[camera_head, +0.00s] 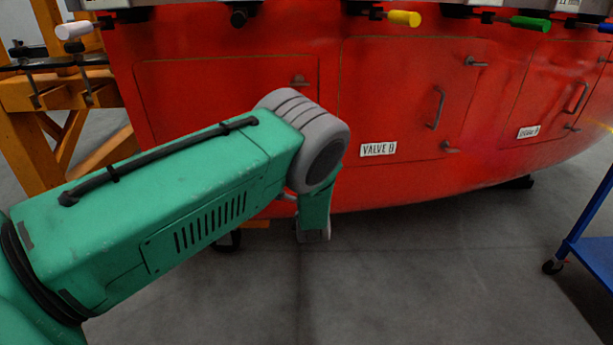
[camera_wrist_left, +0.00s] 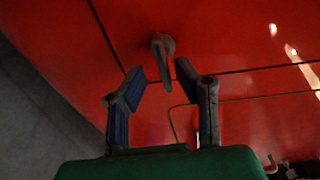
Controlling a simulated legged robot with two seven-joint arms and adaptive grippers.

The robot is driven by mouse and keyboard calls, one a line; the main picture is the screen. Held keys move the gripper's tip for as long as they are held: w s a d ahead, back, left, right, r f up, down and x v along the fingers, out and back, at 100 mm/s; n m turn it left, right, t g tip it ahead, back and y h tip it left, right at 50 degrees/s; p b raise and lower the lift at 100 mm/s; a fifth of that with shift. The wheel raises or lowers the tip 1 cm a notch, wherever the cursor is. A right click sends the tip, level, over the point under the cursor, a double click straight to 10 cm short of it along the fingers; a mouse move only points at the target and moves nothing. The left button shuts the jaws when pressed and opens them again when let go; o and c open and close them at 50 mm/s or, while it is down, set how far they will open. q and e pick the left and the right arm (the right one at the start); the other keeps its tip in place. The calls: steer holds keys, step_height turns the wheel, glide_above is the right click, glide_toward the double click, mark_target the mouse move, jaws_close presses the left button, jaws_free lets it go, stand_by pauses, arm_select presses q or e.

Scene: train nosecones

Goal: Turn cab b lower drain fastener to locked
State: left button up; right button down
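A small grey fastener with a lever handle (camera_wrist_left: 163,62) sits on the red shell in the left wrist view, near a panel seam corner. Its handle points down in that picture, toward my gripper. My left gripper (camera_wrist_left: 160,69) is open, with one finger on each side of the handle's line. The fingertips look close to the fastener, but contact cannot be told. In the head view my left arm hides this gripper and the lower part of the left panel (camera_head: 220,95). That panel's upper fastener (camera_head: 299,82) shows at its right edge. My right gripper is not in view.
A panel labelled "VALVE B" (camera_head: 378,149) has a handle (camera_head: 436,107) and fasteners at its upper (camera_head: 476,62) and lower (camera_head: 448,147) right. Coloured-handled levers (camera_head: 404,18) line the top. An orange frame (camera_head: 35,130) stands left, a blue cart (camera_head: 595,250) right. Grey floor lies open between.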

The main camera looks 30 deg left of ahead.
arm_select(q)
steer(key=shift+s+r, duration=0.1)
steer(key=shift+r, duration=0.1)
steer(key=v, duration=1.2)
steer(key=shift+f, duration=0.2)
